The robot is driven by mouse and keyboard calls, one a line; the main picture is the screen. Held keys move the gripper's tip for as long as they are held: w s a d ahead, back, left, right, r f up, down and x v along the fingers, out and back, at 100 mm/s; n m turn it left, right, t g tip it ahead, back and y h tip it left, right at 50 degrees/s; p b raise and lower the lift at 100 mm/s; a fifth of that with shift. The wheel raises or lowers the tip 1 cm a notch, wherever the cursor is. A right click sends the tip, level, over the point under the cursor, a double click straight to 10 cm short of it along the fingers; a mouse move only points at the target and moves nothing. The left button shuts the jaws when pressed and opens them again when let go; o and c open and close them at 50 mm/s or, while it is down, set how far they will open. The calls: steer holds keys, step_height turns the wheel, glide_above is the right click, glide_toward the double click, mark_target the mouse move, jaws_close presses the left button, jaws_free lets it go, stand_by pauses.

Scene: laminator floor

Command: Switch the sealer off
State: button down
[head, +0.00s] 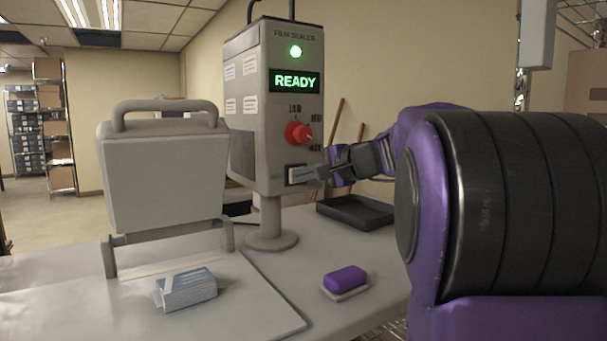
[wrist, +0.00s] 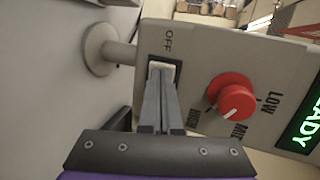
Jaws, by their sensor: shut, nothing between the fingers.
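The film sealer (head: 245,95) is a grey box on a post, with a lit green lamp and a green READY display (head: 295,81). A red knob (head: 298,132) sits on its front, and also shows in the wrist view (wrist: 231,97) with LOW, MID and HIGH marks; its white line points near MID. Below the knob is a pale rocker switch (wrist: 162,68) in a dark frame, with OFF printed beside it. My gripper (wrist: 160,82) is shut and empty, its fingertips at the switch and covering part of it. Whether they touch it I cannot tell.
A grey press with a handle (head: 162,165) stands open at the left. A blue-and-white packet (head: 187,289) lies before it. A purple block on a pale dish (head: 345,280) sits in front of the sealer. A black tray (head: 355,211) lies behind.

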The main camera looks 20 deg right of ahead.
steer(key=shift+w+a+m+h+b, duration=0.15)
steer(key=shift+a+m+h+b, duration=0.15)
steer(key=shift+m+h, duration=0.25)
steer(key=shift+d+t, duration=0.15)
steer(key=shift+t, duration=0.15)
steer(key=shift+w+d, duration=0.2)
steer(key=shift+d, duration=0.6)
steer(key=shift+s, duration=0.15)
